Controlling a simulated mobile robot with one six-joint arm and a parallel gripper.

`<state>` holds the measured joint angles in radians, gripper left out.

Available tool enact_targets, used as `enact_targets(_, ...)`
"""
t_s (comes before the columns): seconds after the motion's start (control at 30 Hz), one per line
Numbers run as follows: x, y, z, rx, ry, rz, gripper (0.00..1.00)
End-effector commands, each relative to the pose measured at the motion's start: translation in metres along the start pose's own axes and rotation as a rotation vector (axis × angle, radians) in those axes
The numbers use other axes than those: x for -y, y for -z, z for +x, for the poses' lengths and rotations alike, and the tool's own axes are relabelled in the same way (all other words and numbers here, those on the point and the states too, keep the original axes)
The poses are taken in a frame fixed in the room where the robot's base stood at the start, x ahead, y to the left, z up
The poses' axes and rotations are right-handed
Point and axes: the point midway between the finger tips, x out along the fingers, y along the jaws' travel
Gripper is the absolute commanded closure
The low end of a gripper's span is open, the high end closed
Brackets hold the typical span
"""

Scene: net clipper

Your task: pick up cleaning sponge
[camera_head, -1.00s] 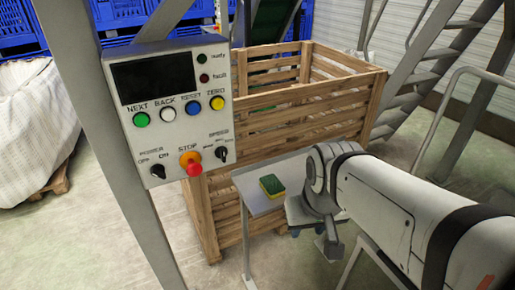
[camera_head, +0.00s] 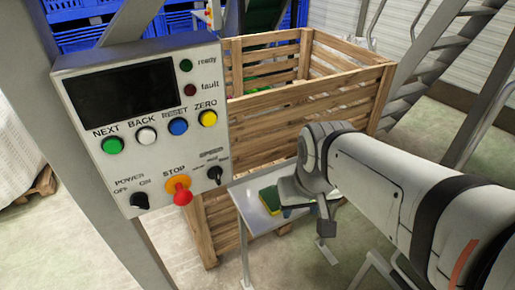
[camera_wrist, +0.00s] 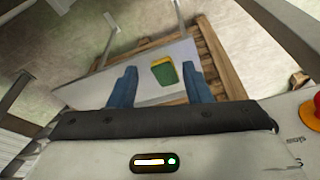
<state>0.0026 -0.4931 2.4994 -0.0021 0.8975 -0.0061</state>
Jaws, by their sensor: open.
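The cleaning sponge (camera_head: 270,200) is a small block with a green top and yellow below. It lies on a small grey table (camera_head: 252,218) in front of the wooden crate, partly behind my arm's end in the head view. In the wrist view the sponge (camera_wrist: 164,72) lies on the tabletop beyond my gripper, between the lines of its two blue fingers but nearer the right one. My gripper (camera_wrist: 158,84) is open and empty. In the head view my gripper is mostly hidden by the wrist.
A control panel (camera_head: 150,110) with several buttons and a red stop knob stands close at left on a grey post. A slatted wooden crate (camera_head: 290,115) stands behind the table. Metal stairs (camera_head: 425,60) rise at the right.

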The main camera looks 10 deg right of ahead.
Motion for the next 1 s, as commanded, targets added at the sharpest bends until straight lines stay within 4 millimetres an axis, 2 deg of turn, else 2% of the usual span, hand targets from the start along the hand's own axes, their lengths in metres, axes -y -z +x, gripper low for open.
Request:
enact_targets(0.03, 0.0, 0.004, 0.001, 0.004, 0.001, -0.005, 0.51)
enact_targets(0.17, 0.002, 0.025, 0.009, 0.021, 0.009, -0.044, 0.41)
enact_targets(0.27, 0.002, 0.053, 0.024, 0.039, 0.017, -0.082, 0.33)
enact_targets(0.47, 0.002, 0.11, 0.072, 0.075, 0.035, -0.173, 0.16)
enact_targets(0.6, 0.001, 0.141, 0.113, 0.095, 0.046, -0.232, 0.15)
enact_targets(0.8, 0.0, 0.164, 0.16, 0.112, 0.056, -0.288, 0.15)
enact_targets(1.0, 0.0, 0.17, 0.182, 0.116, 0.06, -0.308, 0.15)
